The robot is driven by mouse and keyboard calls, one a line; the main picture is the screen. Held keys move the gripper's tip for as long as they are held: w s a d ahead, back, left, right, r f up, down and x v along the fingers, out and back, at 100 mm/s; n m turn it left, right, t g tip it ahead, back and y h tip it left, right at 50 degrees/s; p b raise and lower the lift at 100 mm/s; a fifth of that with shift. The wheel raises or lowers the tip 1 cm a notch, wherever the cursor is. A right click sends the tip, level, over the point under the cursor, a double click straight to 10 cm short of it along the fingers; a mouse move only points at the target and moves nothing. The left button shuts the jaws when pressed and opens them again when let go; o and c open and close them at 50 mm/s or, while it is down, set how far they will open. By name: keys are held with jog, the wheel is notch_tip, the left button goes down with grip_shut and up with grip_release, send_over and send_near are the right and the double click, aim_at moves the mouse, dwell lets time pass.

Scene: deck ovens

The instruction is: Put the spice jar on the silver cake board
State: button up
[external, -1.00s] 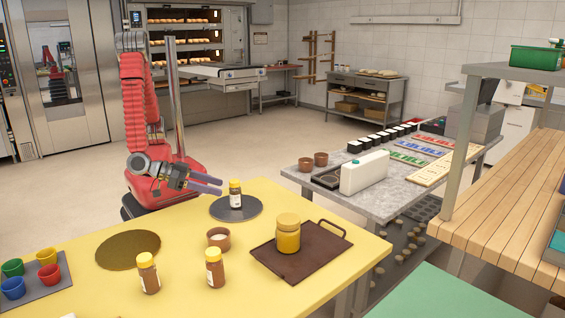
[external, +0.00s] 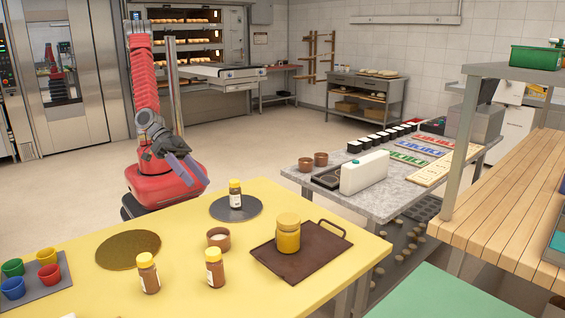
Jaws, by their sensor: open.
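A small spice jar (external: 235,195) with a yellow lid and a dark label stands upright on the round grey cake board (external: 252,213), which looks like the silver one, at the back of the yellow table. Two similar jars with brown contents and yellow lids stand at the front, one on the left (external: 148,273) and one on the right (external: 215,268). A round brown-gold board (external: 128,249) lies empty on the left. My gripper (external: 196,176) is open and empty, apart from the jar, up and to its left, beyond the table's back edge.
A brown tray (external: 318,245) with a handle holds a larger yellow jar (external: 288,233). A small brown bowl (external: 218,239) with pale contents stands between the boards and tray. Coloured cups on a grey mat (external: 45,290) fill the left corner.

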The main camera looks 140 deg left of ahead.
jog(key=s+d+r+m+g+h, duration=0.2)
jog(key=s+d+r+m+h, duration=0.25)
jog(key=s+r, duration=0.35)
jog(key=s+a+m+g+y, duration=0.1)
jog(key=s+a, duration=0.3)
jog(key=s, duration=0.4)
jog(key=s+a+m+g+y, duration=0.1)
jog(key=s+a+m+g, duration=0.1)
jog(key=s+a, duration=0.3)
jog(key=s, duration=0.4)
jog(key=shift+a+g, duration=0.2)
jog(key=shift+g, duration=0.2)
